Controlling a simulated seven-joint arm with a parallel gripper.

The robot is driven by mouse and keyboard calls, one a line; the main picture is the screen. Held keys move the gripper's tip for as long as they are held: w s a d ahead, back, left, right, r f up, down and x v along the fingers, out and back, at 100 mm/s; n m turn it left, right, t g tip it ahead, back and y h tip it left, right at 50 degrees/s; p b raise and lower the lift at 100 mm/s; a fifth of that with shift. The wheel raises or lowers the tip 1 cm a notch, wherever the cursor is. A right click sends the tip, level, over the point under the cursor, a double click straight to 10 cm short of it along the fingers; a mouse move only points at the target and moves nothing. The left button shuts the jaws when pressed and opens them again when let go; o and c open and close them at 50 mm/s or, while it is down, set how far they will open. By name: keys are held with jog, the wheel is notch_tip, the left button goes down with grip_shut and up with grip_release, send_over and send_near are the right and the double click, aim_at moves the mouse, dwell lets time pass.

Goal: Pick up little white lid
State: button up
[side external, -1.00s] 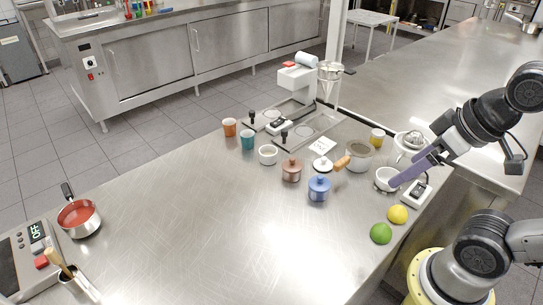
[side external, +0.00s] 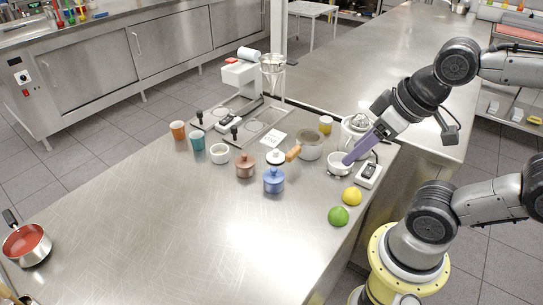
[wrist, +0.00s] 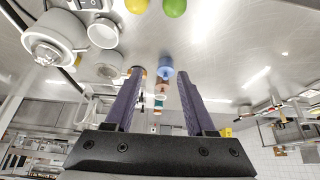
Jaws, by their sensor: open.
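The little white lid (side external: 275,155) has a small knob and sits among the pots in the side external view, behind the blue lidded pot (side external: 274,181) and right of the brown lidded pot (side external: 245,167). My gripper (side external: 347,161) has long purple fingers and is open and empty. In the side external view its tips overlap the white bowl (side external: 338,168), to the right of the lid; their height is unclear. In the wrist view the spread fingers (wrist: 160,72) frame the blue pot (wrist: 166,66) and brown pot (wrist: 163,88). I cannot make out the lid there.
A wooden-handled item (side external: 293,154) and a grey bowl (side external: 309,145) stand close to the lid. A white juicer (side external: 355,138), scale (side external: 368,174), lemon (side external: 352,196) and lime (side external: 338,216) are at the right.

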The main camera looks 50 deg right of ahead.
jog(key=w+r+n+g, duration=0.2)
jog(key=w+r+n, duration=0.7)
jog(key=n, duration=0.7)
jog(key=n+g+y, duration=0.1)
jog(key=n+g, duration=0.3)
send_over(276, 150)
jog(key=f, duration=1.7)
jog(key=shift+w+d+f, duration=0.2)
jog(key=shift+w+d, duration=0.1)
jog(key=shift+s+a+f, duration=0.15)
jog(key=shift+f, duration=1.45)
jog(key=shift+s+a+f, duration=0.1)
jog(key=shift+s+f, duration=0.05)
jog(key=shift+f, duration=1.4)
grip_shut()
